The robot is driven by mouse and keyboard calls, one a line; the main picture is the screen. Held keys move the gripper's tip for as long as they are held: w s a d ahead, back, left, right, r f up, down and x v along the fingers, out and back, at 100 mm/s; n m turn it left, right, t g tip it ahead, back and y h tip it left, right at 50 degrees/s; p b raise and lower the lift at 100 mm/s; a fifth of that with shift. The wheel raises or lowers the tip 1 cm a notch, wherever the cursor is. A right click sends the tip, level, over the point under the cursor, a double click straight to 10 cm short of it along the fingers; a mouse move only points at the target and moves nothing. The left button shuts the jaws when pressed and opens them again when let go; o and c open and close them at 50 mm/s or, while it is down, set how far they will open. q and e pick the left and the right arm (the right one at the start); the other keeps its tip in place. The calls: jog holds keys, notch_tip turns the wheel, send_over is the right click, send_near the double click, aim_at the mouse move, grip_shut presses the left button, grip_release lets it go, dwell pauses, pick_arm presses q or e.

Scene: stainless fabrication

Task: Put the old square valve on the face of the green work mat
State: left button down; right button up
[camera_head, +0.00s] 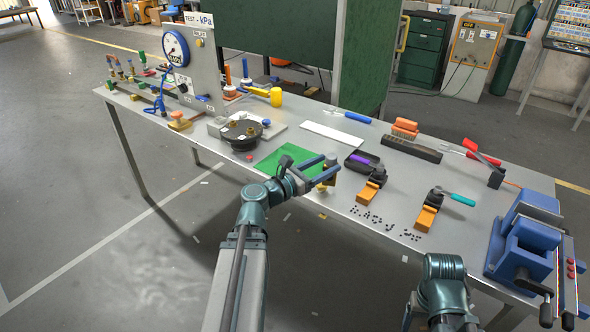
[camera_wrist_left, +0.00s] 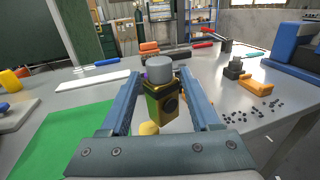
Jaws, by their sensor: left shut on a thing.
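The old square valve (camera_wrist_left: 160,92) is a dark, brass-coloured block with a grey round top and a yellow knob low on its side. My left gripper (camera_wrist_left: 165,105) is shut on it, with one finger on each side. In the head view the valve (camera_head: 330,170) shows between the left fingertips (camera_head: 322,172), at the right side of the green work mat (camera_head: 277,158). The mat lies flat at the table's front edge, and its face looks bare. In the wrist view the mat (camera_wrist_left: 65,140) is at the left. I cannot tell the valve's height above the table. My right gripper is not clearly in view.
A black round flange (camera_head: 240,134) lies left of the mat and a white strip (camera_head: 335,136) behind it. An orange-and-black tool (camera_head: 370,188) stands right of the valve, near scattered small dark parts (camera_head: 375,218). A blue vise (camera_head: 525,245) sits at the right end.

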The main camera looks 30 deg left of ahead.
pick_arm(q)
jog(key=w+a+f+b, duration=0.1)
jog(key=w+a, duration=0.1)
jog(key=a, duration=0.2)
jog(key=w+a+f+b, duration=0.2)
jog(key=w+a, duration=0.1)
jog(key=a, duration=0.2)
jog(key=w+a+f+b, duration=0.2)
jog(key=w+a, duration=0.1)
jog(key=a, duration=0.1)
jog(key=shift+w+a+f, duration=0.1)
jog(key=shift+a, duration=0.3)
jog(key=shift+c, duration=0.6)
grip_release()
jog(key=shift+r, duration=0.25)
jog(key=v, duration=1.2)
